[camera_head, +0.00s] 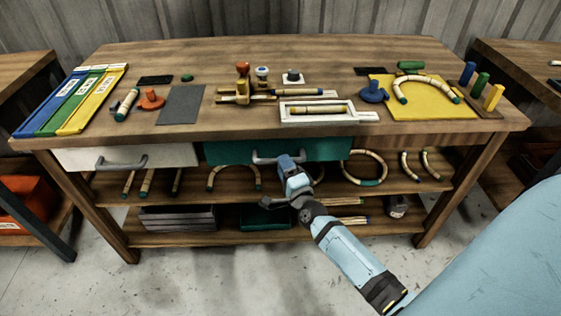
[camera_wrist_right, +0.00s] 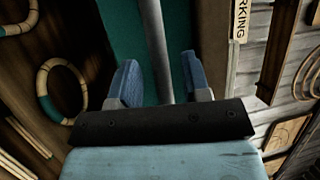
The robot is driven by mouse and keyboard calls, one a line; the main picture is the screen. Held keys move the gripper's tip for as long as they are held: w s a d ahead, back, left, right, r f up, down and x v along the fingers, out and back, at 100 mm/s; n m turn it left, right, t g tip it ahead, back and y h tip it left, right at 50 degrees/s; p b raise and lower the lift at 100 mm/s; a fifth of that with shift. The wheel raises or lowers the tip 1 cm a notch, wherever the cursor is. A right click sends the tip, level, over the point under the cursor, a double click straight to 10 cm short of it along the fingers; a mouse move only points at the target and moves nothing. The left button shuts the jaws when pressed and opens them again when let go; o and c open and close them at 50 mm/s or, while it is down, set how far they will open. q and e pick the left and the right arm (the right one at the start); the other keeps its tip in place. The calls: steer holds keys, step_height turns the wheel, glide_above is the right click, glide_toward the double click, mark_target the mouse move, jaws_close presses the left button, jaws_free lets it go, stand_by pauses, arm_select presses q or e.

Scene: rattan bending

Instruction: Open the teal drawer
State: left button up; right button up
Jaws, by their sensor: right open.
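The teal drawer (camera_head: 325,149) sits under the tabletop, right of the middle, and looks closed. Its grey bar handle (camera_head: 264,158) runs across its front. My right gripper (camera_head: 290,160) is at the handle's right part. In the right wrist view the handle (camera_wrist_right: 154,50) passes between the two blue fingers of my right gripper (camera_wrist_right: 160,80), which are apart with gaps beside the bar. The teal drawer front (camera_wrist_right: 120,25) fills the background there. My left gripper is not in view.
A white drawer (camera_head: 75,158) with its own handle is to the left. Below are shelves with bent rattan rings (camera_head: 364,168), a grey crate (camera_head: 178,218) and a dark green box (camera_head: 265,217). The tabletop (camera_head: 230,125) holds tools and mats. The floor in front is clear.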

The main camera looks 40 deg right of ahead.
steer(key=shift+x, duration=1.3)
jaws_close()
steer(key=shift+s+f, duration=0.1)
